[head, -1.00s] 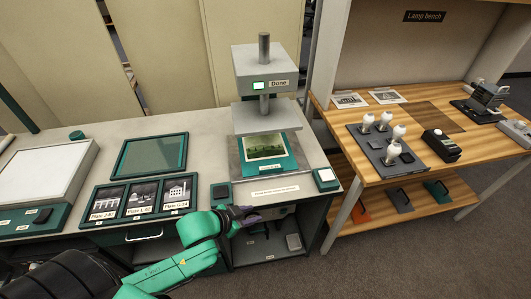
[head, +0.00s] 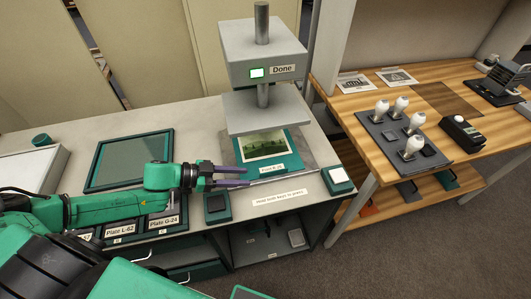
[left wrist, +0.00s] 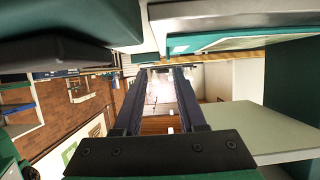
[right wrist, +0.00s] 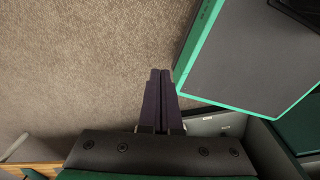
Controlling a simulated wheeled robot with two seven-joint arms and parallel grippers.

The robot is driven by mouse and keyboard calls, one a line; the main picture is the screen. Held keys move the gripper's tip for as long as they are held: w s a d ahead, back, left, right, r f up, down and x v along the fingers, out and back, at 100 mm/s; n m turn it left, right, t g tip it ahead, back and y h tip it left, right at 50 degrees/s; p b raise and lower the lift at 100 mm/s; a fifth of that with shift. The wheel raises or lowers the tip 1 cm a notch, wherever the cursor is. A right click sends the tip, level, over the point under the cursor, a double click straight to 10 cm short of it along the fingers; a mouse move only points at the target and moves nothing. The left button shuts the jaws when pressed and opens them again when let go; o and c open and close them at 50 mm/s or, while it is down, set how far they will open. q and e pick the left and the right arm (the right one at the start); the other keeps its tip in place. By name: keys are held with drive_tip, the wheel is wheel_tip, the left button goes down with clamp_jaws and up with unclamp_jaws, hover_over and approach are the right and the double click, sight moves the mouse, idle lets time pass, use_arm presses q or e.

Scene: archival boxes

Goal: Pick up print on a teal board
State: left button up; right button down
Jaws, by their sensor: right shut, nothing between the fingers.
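The print on a teal board (head: 265,148) lies flat on the press bed, under the raised grey press plate (head: 265,112). It is a green landscape picture with a label on the board's front edge. My left gripper (head: 247,176) reaches in from the left, its purple fingers apart and empty. Its tips are near the board's front left edge; I cannot tell whether they touch it. The fingers also show apart in the left wrist view (left wrist: 162,72). My right gripper (right wrist: 160,73) is shut and empty above carpet in the right wrist view.
The press head (head: 262,55) shows "Done". A dark button block (head: 217,208) and a white-topped one (head: 340,179) flank the front of the press. An empty teal frame (head: 130,158) lies left. The lamp bench (head: 440,165) stands right.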

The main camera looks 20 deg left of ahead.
sight(263, 173)
use_arm(q)
drive_tip(key=w, duration=0.1)
drive_tip(key=w+d+f, duration=0.1)
drive_tip(key=shift+w+d+f, duration=0.1)
drive_tip(key=shift+w+d, duration=0.15)
drive_tip(key=shift+w, duration=0.05)
drive_tip(key=x, duration=0.3)
drive_tip(key=shift+w+d+p, duration=0.2)
drive_tip(key=shift+d+p, duration=0.1)
drive_tip(key=shift+d, duration=0.1)
drive_tip(key=shift+w+f, duration=0.1)
clamp_jaws()
use_arm(e)
drive_tip(key=shift+w+a+r, duration=0.15)
drive_tip(key=shift+w+a, duration=0.15)
drive_tip(key=shift+w, duration=0.25)
drive_tip(key=shift+w+a+r, duration=0.15)
drive_tip(key=shift+w+a, duration=0.15)
drive_tip(key=shift+w, duration=0.25)
drive_tip(key=shift+d, duration=0.1)
